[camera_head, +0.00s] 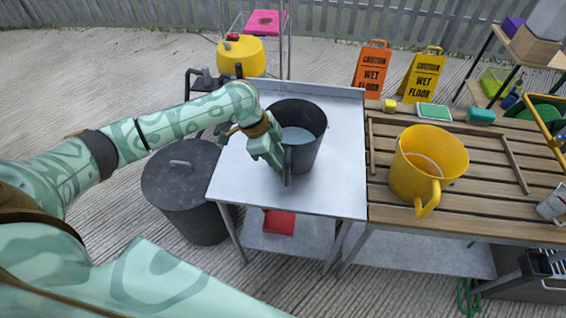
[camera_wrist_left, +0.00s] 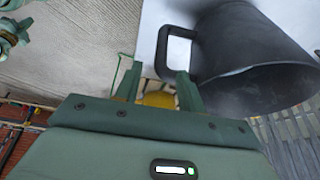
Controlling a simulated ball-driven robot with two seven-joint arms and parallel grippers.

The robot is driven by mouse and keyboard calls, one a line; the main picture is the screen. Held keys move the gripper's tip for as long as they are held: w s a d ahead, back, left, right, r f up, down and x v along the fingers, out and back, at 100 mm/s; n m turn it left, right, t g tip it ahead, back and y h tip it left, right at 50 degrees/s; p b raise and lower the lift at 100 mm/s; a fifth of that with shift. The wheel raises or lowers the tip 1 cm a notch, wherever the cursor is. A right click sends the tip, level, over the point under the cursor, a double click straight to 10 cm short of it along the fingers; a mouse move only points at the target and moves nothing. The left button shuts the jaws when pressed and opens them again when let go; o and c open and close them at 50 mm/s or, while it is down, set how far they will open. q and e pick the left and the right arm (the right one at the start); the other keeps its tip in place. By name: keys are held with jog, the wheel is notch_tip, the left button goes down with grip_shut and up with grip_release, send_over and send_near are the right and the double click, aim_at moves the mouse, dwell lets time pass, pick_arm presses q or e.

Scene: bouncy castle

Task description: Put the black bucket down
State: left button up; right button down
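The black bucket (camera_head: 316,140) is upright on the grey metal table (camera_head: 343,180), with pale grey contents inside. Its base appears to rest on the tabletop. My left gripper (camera_head: 276,157) is beside the bucket's handle (camera_head: 287,168), on the bucket's left side. In the left wrist view, the bucket (camera_wrist_left: 250,60) and its handle (camera_wrist_left: 164,52) are just beyond the fingertips of my left gripper (camera_wrist_left: 157,82). The fingers are spread apart with a visible gap. The handle is close to the right finger; whether they touch I cannot tell. My right gripper is not in view.
A yellow bucket (camera_head: 405,180) stands on the slatted wooden table (camera_head: 480,205) at right. A dark lidded bin (camera_head: 180,190) is left of the metal table. Orange (camera_head: 371,72) and yellow (camera_head: 423,77) wet-floor signs stand behind. The metal table's front is clear.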

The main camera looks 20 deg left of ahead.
pick_arm(q)
jog(key=p+v, duration=0.1)
jog(key=v, duration=0.4)
jog(key=shift+r, duration=0.3)
